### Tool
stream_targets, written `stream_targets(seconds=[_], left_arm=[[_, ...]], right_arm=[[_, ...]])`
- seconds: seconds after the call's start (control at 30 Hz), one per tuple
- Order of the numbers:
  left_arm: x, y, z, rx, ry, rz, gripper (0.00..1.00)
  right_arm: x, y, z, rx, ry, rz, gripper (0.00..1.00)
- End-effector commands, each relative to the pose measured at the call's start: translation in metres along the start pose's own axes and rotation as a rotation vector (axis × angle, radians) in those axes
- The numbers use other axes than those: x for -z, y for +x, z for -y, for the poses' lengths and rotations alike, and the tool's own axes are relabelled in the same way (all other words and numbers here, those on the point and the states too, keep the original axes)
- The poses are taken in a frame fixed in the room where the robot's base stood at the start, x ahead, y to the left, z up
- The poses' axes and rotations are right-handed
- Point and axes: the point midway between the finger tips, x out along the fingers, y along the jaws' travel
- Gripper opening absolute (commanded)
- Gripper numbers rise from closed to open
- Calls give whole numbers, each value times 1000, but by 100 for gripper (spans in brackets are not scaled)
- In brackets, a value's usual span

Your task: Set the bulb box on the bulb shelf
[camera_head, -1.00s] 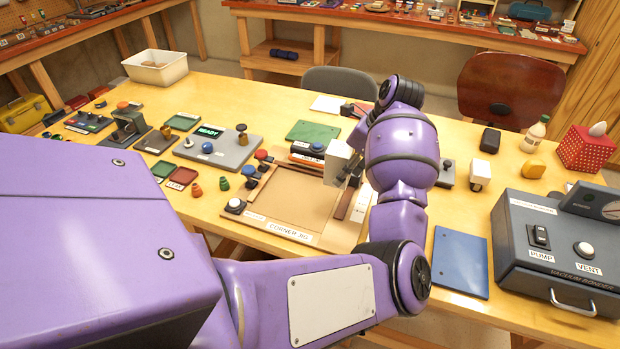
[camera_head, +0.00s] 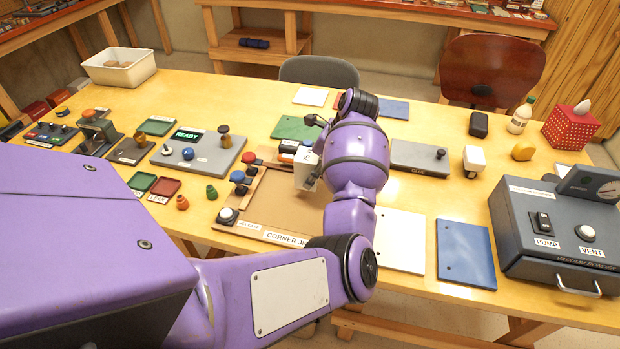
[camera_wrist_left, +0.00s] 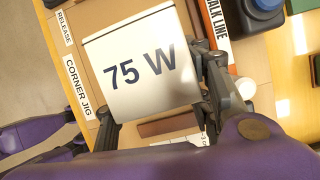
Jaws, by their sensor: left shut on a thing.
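The bulb box (camera_head: 305,168) is a small white box. In the left wrist view the bulb box (camera_wrist_left: 140,62) shows a "75 W" print on its near face. My left gripper (camera_head: 314,181) is shut on it; the wrist view shows a finger of my left gripper (camera_wrist_left: 163,100) at each side of the box. In both views the box appears over the back part of the corner jig; its height above the jig is hard to tell. I cannot make out a bulb shelf in either view.
The corner jig (camera_head: 262,216) lies on the yellow table. Red and blue knobs stand at its left. A white sheet (camera_head: 401,240), a blue sheet (camera_head: 466,254) and the vacuum bonder (camera_head: 550,235) lie to the right.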

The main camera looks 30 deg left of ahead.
Motion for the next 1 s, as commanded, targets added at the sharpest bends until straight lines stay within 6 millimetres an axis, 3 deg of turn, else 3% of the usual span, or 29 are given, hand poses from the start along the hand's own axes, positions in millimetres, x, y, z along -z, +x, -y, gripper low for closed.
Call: stream_targets(seconds=[0.13,0.3,0.7,0.73,0.87,1.0], left_arm=[[2,10,-2,-4,-1,1,19],[14,37,-5,-7,-4,1,19],[16,41,-4,-4,-6,-1,19],[16,41,-4,-4,-6,-1,47],[16,40,-4,-2,-7,-1,64],[15,40,-4,-2,-7,-1,64]], right_arm=[[-1,0,-2,-1,-4,1,40],[-11,0,-2,-3,-3,18,40],[-10,0,-3,-5,-1,15,40],[-9,1,-3,-5,-1,13,40],[-7,1,-3,-5,-1,9,40],[-7,1,-3,-5,-1,9,40]])
